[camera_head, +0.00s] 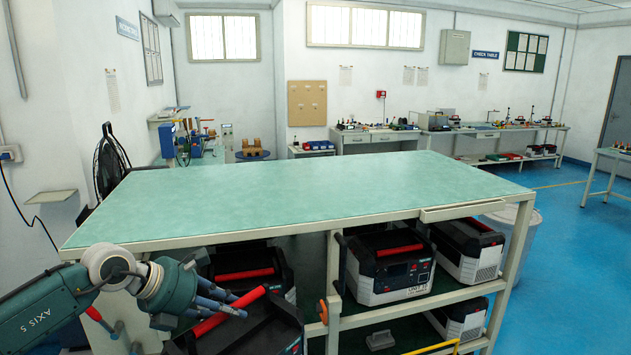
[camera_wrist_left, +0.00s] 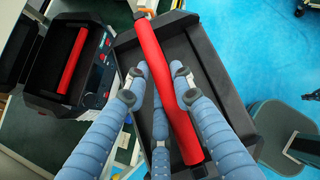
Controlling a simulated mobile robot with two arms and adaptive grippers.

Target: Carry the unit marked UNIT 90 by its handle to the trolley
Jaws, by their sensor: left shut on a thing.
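My left gripper (camera_head: 236,304) is shut on the red handle (camera_head: 222,316) of a dark unit (camera_head: 268,328) at the lower left, in front of the rack. In the left wrist view the blue fingers of my left gripper (camera_wrist_left: 160,80) lie on both sides of this red handle (camera_wrist_left: 173,85), above the unit's open black top (camera_wrist_left: 215,70). No marking can be read on the held unit, so I cannot tell whether it says UNIT 90. My right gripper is not in view. I cannot make out a trolley.
A green-topped rack (camera_head: 290,190) stands close ahead. On its shelf are another red-handled unit (camera_head: 250,262), a white-fronted unit (camera_head: 402,278) with a partly legible UNIT label, and more units at the right. Blue floor (camera_head: 560,270) is open at the right.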

